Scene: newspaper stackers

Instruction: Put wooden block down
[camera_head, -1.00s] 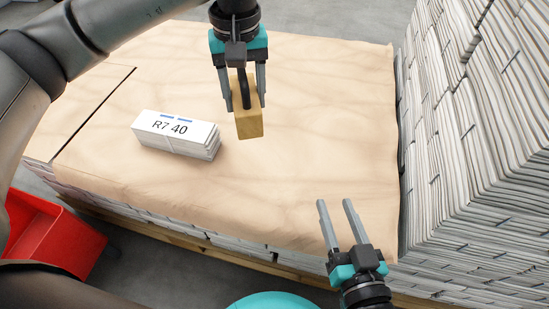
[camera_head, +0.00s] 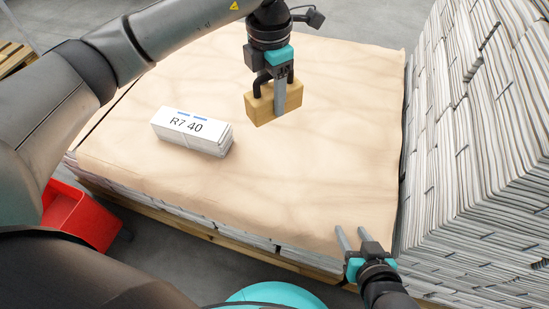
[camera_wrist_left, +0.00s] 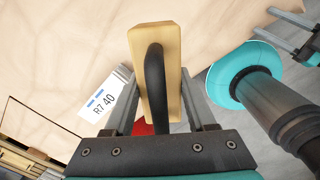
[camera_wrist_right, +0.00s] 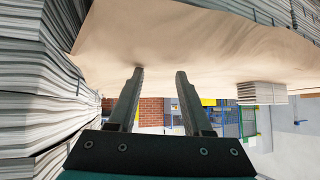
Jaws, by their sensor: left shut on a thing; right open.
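The wooden block (camera_head: 262,107) is pale brown with a black handle. It is in my left gripper (camera_head: 280,97), whose fingers are shut on it. In the head view it is over the paper-covered stack, right of the labelled bundle; whether it touches the paper I cannot tell. The left wrist view shows the block (camera_wrist_left: 150,55) and its dark handle between the two fingers. My right gripper (camera_head: 350,240) is open and empty near the front right edge of the stack. Its spread fingers also show in the right wrist view (camera_wrist_right: 158,85).
A white bundle marked "R7 40" (camera_head: 192,132) lies on the brown paper sheet (camera_head: 310,190). Tall stacks of newspapers (camera_head: 480,150) rise along the right side. A red bin (camera_head: 82,215) stands on the floor at the left. The paper's middle and front are clear.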

